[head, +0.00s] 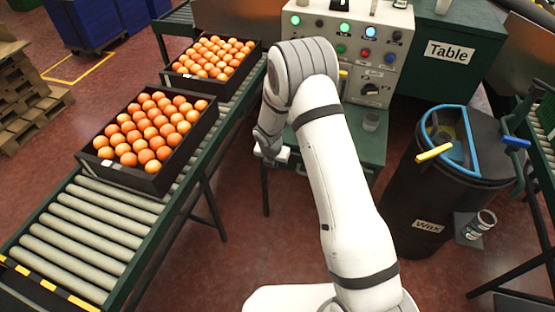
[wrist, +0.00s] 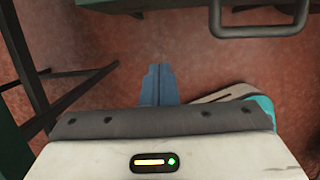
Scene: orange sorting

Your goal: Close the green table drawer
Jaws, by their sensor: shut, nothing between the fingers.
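The green table (head: 375,150) stands under the control panel in the head view, partly hidden behind my arm. In the wrist view a dark drawer handle (wrist: 262,30) shows at the upper right, on a dark front edge cut off by the frame top. How far the drawer stands out I cannot tell. My gripper (wrist: 158,72) shows blue fingers, closed together and empty, over the red floor. The handle lies ahead and to the right of the fingertips, apart from them. In the head view my wrist is at the table's left front; the fingers are not clear there.
A roller conveyor (head: 75,240) with two crates of oranges, the nearer crate (head: 185,150) and the farther one (head: 250,62), runs along the left. A black Wax bin (head: 405,200) with a blue-rimmed lid stands at the right.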

